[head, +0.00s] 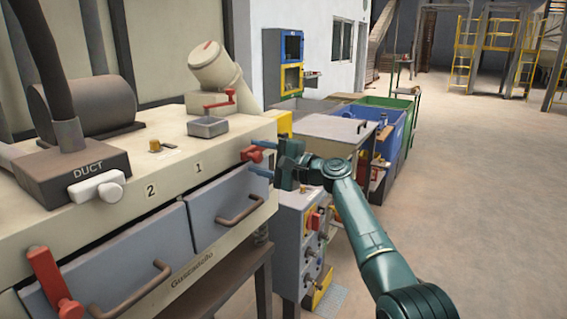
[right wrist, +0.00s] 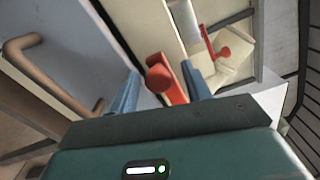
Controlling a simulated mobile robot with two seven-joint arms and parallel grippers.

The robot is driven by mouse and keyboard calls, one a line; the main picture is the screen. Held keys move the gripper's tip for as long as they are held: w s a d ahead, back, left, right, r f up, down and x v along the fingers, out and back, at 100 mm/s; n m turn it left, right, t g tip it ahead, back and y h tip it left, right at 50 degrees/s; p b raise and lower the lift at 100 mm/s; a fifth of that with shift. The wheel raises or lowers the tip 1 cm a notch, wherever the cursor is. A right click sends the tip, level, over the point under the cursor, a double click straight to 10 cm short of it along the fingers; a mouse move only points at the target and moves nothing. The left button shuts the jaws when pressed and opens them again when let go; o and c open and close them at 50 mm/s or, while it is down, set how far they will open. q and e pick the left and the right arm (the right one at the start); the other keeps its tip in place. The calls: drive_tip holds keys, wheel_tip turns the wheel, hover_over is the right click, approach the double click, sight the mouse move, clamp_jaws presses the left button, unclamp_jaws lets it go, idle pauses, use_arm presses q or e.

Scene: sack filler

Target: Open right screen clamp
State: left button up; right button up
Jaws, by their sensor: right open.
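The right screen clamp (head: 252,153) is a small red lever at the top right corner of the cream machine's front, above the right grey screen door (head: 228,208). My right gripper (head: 262,159) is beside it, with its blue fingers open. In the right wrist view the red clamp (right wrist: 165,78) shows between the two blue fingers (right wrist: 160,88), with a gap to the left finger; contact with the right finger is unclear. My left gripper is not in view.
A left red clamp (head: 53,284) stands by the left screen door (head: 105,270). Both doors have brown handles. A grey control box (head: 300,235) stands below my right gripper. Bins (head: 385,125) are behind; the floor at right is clear.

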drive_tip(key=b+v, duration=0.1)
drive_tip(key=v, duration=1.1)
drive_tip(key=shift+s+d, duration=0.15)
drive_tip(key=shift+d, duration=0.1)
idle(0.7)
